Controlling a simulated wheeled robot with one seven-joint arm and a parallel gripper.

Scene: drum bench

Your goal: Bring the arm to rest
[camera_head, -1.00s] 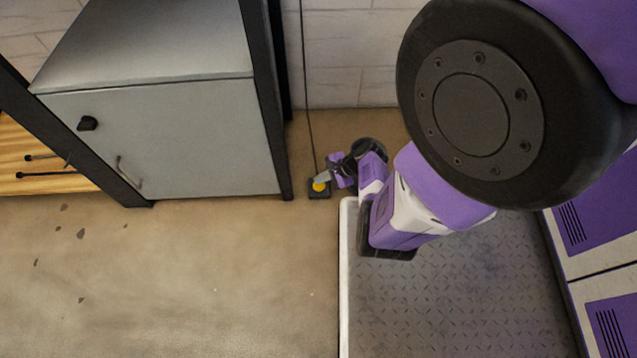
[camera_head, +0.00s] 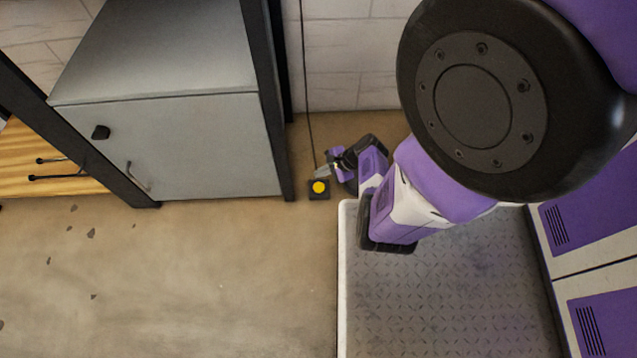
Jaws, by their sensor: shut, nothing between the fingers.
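My gripper (camera_head: 322,173) is small and far off in the head view, at the end of my purple, white and black arm. Its grey fingers are shut and hold nothing. The fingertips show just above the yellow button (camera_head: 320,187) in the picture. I cannot tell whether they touch it. The button sits on a small black box (camera_head: 318,196) on the floor, with a dark cable going up along the wall. My arm is stretched out from the upper right, and its large black joint hides part of the scene.
A grey cabinet (camera_head: 180,150) in a black frame stands at left, beside a wooden drawer front (camera_head: 30,165). A white brick wall (camera_head: 345,60) is behind. A metal tread-plate platform (camera_head: 440,300) with a pale edge lies below the arm. The floor (camera_head: 180,280) at lower left is clear.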

